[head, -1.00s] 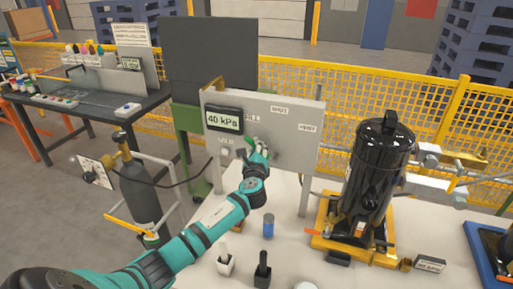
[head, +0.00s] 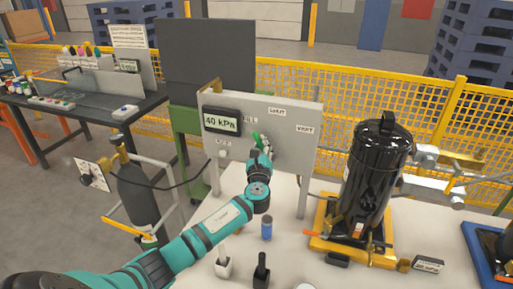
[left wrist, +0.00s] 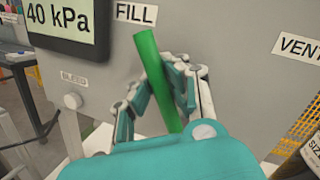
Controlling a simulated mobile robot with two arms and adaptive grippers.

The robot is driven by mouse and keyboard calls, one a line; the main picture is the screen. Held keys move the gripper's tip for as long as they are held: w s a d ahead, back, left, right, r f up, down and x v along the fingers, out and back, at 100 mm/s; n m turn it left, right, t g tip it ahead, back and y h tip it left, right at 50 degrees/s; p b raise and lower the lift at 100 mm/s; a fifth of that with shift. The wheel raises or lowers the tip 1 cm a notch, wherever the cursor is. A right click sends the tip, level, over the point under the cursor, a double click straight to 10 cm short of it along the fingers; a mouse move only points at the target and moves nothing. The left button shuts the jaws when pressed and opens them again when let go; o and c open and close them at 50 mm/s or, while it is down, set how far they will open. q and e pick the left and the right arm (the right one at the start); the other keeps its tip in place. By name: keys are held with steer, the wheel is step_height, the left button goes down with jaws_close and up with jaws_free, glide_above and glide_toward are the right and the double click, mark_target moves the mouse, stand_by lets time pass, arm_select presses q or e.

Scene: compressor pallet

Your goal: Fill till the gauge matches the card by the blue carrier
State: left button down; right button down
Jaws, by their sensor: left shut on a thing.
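The gauge display (head: 221,121) on the grey panel reads 40 kPa; it also shows in the left wrist view (left wrist: 62,25). My left gripper (head: 262,146) is shut on the green handle (left wrist: 148,55) below the FILL label (left wrist: 136,12). The fingers (left wrist: 165,98) close around the handle, which stands nearly upright, its top leaning left. The blue carrier (head: 484,252) is partly cut off at the right edge of the head view. No card beside it is readable. My right gripper is not in view.
A black compressor (head: 378,180) stands on a yellow carrier (head: 330,243) with a small card (head: 428,265) in front, too small to read surely. A blue canister (head: 267,228) stands on the table. A gas cylinder (head: 143,195) stands left of the panel (head: 300,150).

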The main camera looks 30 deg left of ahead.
arm_select(q)
steer(key=m, duration=0.1)
steer(key=d+m, duration=0.1)
steer(key=d+m+t, duration=0.1)
steer(key=shift+w+d+r+m, duration=0.2)
steer(key=shift+w+r+m, duration=0.05)
steer(key=shift+r+m, duration=0.05)
steer(key=shift+w+d+m+t+h, duration=0.15)
steer(key=shift+d+m+t+h, duration=0.5)
steer(key=shift+m, duration=0.65)
steer(key=shift+d+f, duration=0.1)
steer(key=shift+d, duration=0.05)
steer(key=c, duration=1.2)
jaws_free()
steer(key=shift+d+r, duration=0.1)
steer(key=shift+r, duration=0.1)
steer(key=shift+c, duration=0.2)
steer(key=shift+g+y, duration=0.25)
steer(key=shift+a, duration=0.2)
steer(key=v, duration=1.2)
steer(key=shift+f, duration=0.1)
